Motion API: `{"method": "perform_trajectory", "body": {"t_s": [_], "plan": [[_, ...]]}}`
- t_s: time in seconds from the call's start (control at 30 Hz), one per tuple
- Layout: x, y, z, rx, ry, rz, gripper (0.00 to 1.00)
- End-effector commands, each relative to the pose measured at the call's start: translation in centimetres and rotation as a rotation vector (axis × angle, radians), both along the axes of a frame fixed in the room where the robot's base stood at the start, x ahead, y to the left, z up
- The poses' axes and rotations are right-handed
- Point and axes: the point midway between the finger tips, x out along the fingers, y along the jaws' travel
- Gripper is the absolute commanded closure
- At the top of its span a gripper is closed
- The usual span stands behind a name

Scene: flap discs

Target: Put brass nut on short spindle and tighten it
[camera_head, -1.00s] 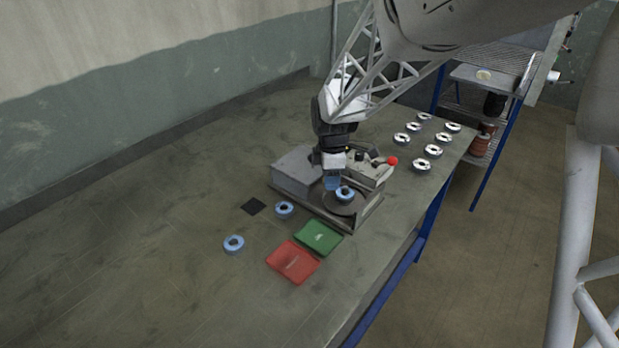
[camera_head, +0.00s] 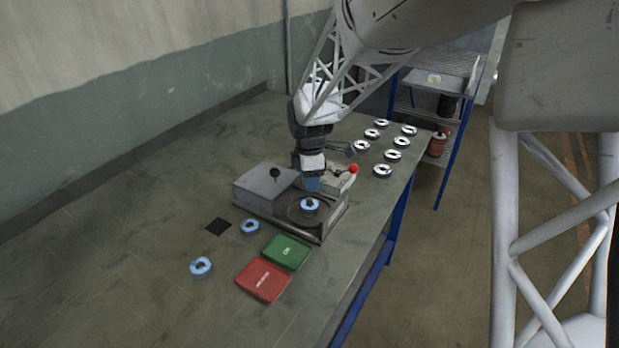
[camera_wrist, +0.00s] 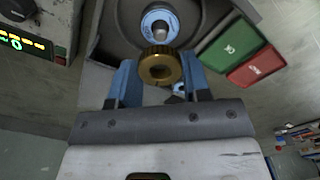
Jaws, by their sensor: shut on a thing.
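The brass nut (camera_wrist: 160,66) is a knurled gold ring between the blue fingers of my gripper (camera_wrist: 160,78), which is shut on it. The nut is hidden in the head view. A blue-rimmed flap disc (camera_wrist: 148,18) lies on the round dark plate of the fixture, and the short grey spindle (camera_wrist: 160,36) stands up through its middle. In the wrist view the nut appears just below the spindle tip, apart from it. In the head view my gripper (camera_head: 312,184) is just behind the disc (camera_head: 310,205), above the fixture.
A grey box with a dark knob (camera_head: 274,173) and a red-ended lever (camera_head: 353,169) flank the plate. A green tray (camera_head: 286,251), a red tray (camera_head: 263,280) and two loose discs (camera_head: 250,226) (camera_head: 201,267) lie in front. Several discs stand at the back right.

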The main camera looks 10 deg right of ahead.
Motion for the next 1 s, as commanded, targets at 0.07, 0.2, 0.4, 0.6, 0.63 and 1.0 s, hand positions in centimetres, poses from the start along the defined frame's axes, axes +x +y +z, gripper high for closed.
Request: {"method": "perform_trajectory", "body": {"t_s": [0.07,0.2,0.4,0.6,0.63,1.0], "plan": [[0.0,0.0,-0.3,0.000,0.000,0.000,0.83],[0.0,0.0,-1.0,0.000,0.000,0.000,0.83],[0.0,0.0,-2.2,0.000,0.001,0.000,0.83],[0.0,0.0,-3.1,0.000,0.000,0.000,0.83],[0.0,0.0,-3.1,0.000,0.000,0.000,0.83],[0.0,0.0,-3.3,0.000,0.000,0.000,0.83]]}}
